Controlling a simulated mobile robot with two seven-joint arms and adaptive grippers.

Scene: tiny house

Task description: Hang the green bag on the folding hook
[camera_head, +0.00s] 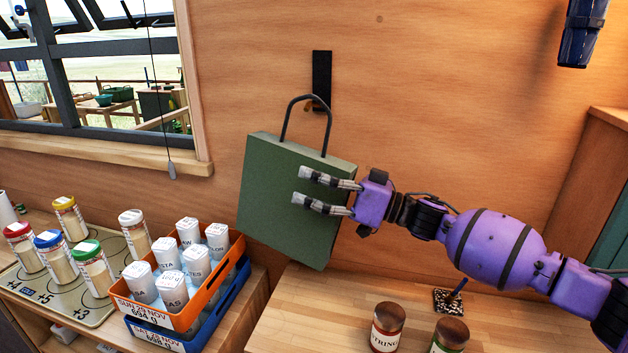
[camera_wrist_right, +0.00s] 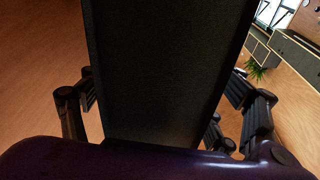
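The green bag (camera_head: 285,195) is tilted in front of the wooden wall, its dark handle (camera_head: 290,115) arching upward. The folding hook (camera_head: 321,68) is a black vertical plate on the wall. The handle's top overlaps the plate's lower part in the head view; I cannot tell whether it touches the hook. My right gripper (camera_head: 328,191) holds the bag at its right edge, with two fingers across the front face. In the right wrist view, the bag's dark narrow side (camera_wrist_right: 165,70) fills the space between the fingers. My left gripper is out of view.
Below stands a wooden counter (camera_head: 310,320) with two jars (camera_head: 387,327) (camera_head: 450,335) near its front. An orange crate (camera_head: 205,305) of white-lidded containers sits left, beside several spice jars on a tray (camera_head: 65,300). A window (camera_head: 100,75) is at upper left.

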